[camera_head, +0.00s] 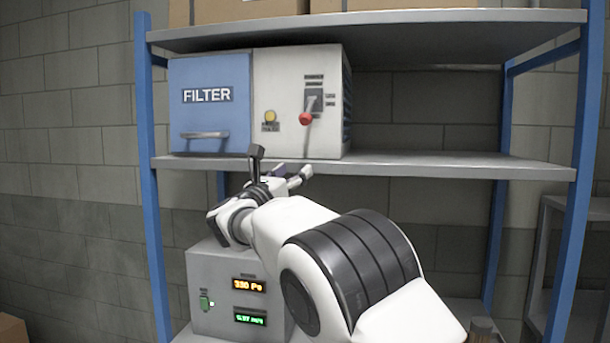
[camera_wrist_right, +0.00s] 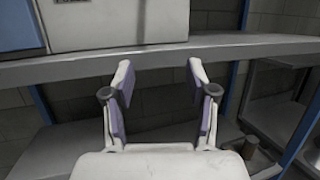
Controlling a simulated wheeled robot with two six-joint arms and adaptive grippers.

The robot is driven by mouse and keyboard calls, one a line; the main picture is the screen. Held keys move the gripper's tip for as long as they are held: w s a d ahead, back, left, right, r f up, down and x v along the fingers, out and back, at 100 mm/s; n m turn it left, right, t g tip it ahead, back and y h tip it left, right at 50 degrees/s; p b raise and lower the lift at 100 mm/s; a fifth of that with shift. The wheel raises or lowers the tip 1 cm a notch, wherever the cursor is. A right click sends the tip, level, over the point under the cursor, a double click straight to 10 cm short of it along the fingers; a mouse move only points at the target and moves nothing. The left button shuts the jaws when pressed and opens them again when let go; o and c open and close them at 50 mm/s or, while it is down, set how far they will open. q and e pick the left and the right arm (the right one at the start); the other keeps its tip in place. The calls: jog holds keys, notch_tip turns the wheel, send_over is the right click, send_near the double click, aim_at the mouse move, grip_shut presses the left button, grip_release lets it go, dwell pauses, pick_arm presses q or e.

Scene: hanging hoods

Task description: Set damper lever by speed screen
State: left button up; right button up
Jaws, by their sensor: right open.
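The damper lever (camera_head: 310,104) has a red knob and sits in a dark slot plate on the white box (camera_head: 270,75) on the middle shelf. Its knob points down and slightly left. The green speed screen (camera_head: 250,319) is on a grey box (camera_head: 215,270) below the shelf and seems to read 0.37 m/s, though the digits are small. My right gripper (camera_head: 281,164) is open and empty, in front of the shelf edge and below the lever, apart from it. Its spread fingers also show in the right wrist view (camera_wrist_right: 160,78). My left gripper is out of view.
A blue FILTER panel (camera_head: 210,110) with a handle forms the box's left part. A yellow button (camera_head: 270,117) is left of the lever. An orange pressure screen (camera_head: 248,285) and a green switch (camera_head: 206,301) are on the grey box. The middle shelf (camera_head: 440,166) is bare at right.

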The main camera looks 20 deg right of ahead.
jog(key=m+h, duration=0.1)
send_near(301, 121)
jog(key=w+d+r, duration=0.1)
jog(key=d+r, duration=0.1)
jog(key=d, duration=0.1)
jog(key=shift+t, duration=0.3)
jog(key=p+x, duration=0.1)
jog(key=x, duration=0.1)
jog(key=p+x, duration=0.2)
jog(key=w+f+p+x, duration=0.1)
jog(key=p+x, duration=0.1)
jog(key=x, duration=0.1)
jog(key=shift+w+d+r+p, duration=0.15)
jog(key=shift+d+r+p, duration=0.05)
jog(key=shift+d+p, duration=0.25)
jog(key=shift+a, duration=0.1)
